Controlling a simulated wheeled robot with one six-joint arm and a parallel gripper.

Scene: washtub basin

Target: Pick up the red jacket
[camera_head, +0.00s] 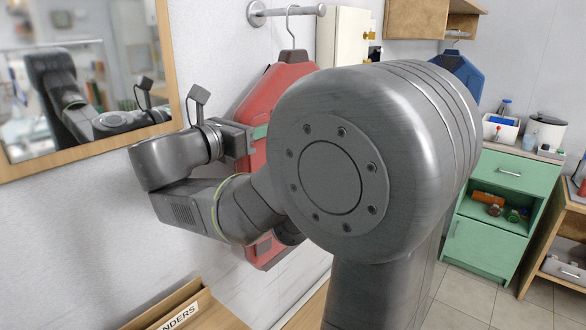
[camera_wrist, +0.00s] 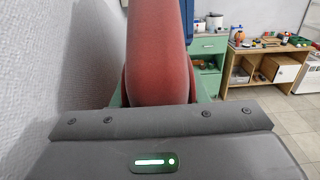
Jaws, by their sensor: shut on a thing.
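The red jacket (camera_head: 272,90) hangs upright on a hanger by the wall, left of centre in the head view. The hanger's hook (camera_head: 291,22) is at the metal wall peg (camera_head: 285,11); I cannot tell if it bears on it. My gripper (camera_head: 262,132) reaches the jacket's left side from the left. My arm hides much of the jacket's middle and right side.
A blue jacket (camera_head: 458,70) hangs farther back. A mirror (camera_head: 90,70) in a wooden frame is on the left wall. A wooden box labelled "NDERS" (camera_head: 175,310) is below. A green cabinet (camera_head: 490,215) and wooden shelf unit (camera_head: 555,240) stand right; tiled floor (camera_head: 440,300) lies before them.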

